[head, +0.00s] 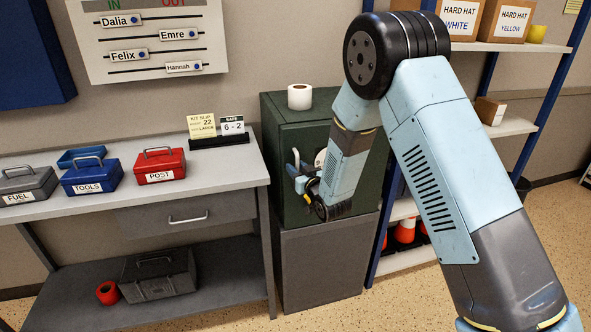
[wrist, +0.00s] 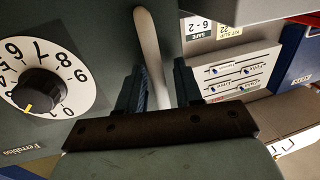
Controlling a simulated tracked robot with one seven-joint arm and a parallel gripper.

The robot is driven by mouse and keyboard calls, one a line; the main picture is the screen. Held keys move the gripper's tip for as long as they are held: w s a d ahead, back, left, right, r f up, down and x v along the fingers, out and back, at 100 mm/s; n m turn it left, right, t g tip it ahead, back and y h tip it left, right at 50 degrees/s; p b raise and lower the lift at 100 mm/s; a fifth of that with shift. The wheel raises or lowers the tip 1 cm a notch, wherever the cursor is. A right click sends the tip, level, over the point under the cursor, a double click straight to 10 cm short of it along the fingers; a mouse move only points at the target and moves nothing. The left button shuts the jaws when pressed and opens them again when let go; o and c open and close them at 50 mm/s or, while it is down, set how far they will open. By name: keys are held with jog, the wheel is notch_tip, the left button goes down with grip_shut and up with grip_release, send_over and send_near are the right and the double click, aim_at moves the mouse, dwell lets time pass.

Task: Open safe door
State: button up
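The dark green safe (head: 292,126) stands on a grey cabinet, and its door is closed. Its white dial shows partly behind my arm (head: 320,158). The pale bar handle (wrist: 148,32) runs down between the two fingers of my gripper (wrist: 160,92). In the head view my gripper (head: 304,180) is at the door's left side, by the handle (head: 295,157).
A white roll (head: 300,97) sits on the safe. The desk (head: 228,170) at left holds toolboxes and a card reading "SAFE 6-2" (head: 232,126). A shelf unit (head: 515,126) with boxes stands at right. Floor shows in front of the cabinet (head: 320,262).

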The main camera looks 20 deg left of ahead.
grip_shut()
dwell(0.5)
